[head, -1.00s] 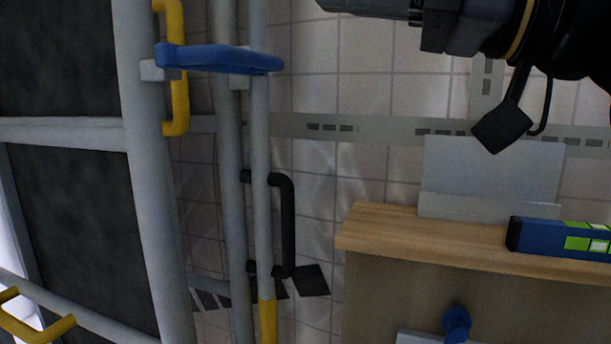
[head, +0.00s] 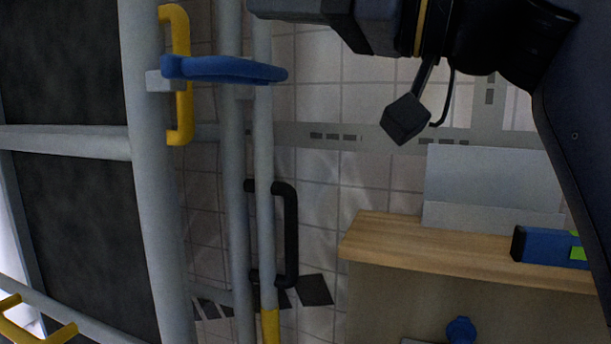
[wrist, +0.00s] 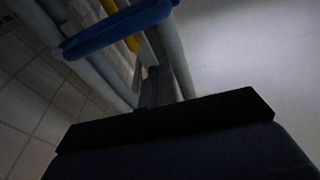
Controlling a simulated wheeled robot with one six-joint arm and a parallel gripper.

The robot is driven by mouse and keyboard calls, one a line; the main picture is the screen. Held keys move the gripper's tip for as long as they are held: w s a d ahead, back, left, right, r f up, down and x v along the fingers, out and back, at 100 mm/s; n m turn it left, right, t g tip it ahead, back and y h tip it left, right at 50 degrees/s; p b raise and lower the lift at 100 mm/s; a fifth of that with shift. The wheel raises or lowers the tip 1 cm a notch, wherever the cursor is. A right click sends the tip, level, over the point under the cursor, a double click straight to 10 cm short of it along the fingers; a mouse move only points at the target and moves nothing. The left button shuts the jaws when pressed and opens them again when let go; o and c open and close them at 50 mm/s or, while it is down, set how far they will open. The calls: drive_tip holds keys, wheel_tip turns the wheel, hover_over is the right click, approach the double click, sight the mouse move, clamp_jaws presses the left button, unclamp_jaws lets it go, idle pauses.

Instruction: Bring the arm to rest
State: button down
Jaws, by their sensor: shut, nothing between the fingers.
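My gripper (head: 258,8) is at the top of the head view, at the left end of my arm, partly cut off by the top edge. In the wrist view its dark fingers (wrist: 158,80) are together and hold nothing. The blue handle (head: 222,69) on the grey tube frame (head: 155,190) is below and left of my gripper in the head view, apart from it. The blue handle also shows in the wrist view (wrist: 115,30), beyond the fingertips.
A yellow handle (head: 183,110) and a black handle (head: 291,235) are near the tubes. A wooden shelf (head: 440,246) at right bears a grey plate (head: 490,185) and a blue-green box (head: 550,247). The tiled wall (head: 370,100) is behind.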

drive_tip(key=shift+d, duration=0.1)
idle(0.5)
drive_tip(key=shift+v, duration=3.45)
drive_tip(key=w+a+f+b, duration=0.3)
drive_tip(key=a, duration=0.5)
drive_tip(key=shift+w+a, duration=0.2)
drive_tip(key=shift+a, duration=0.15)
drive_tip(key=shift+f, duration=0.1)
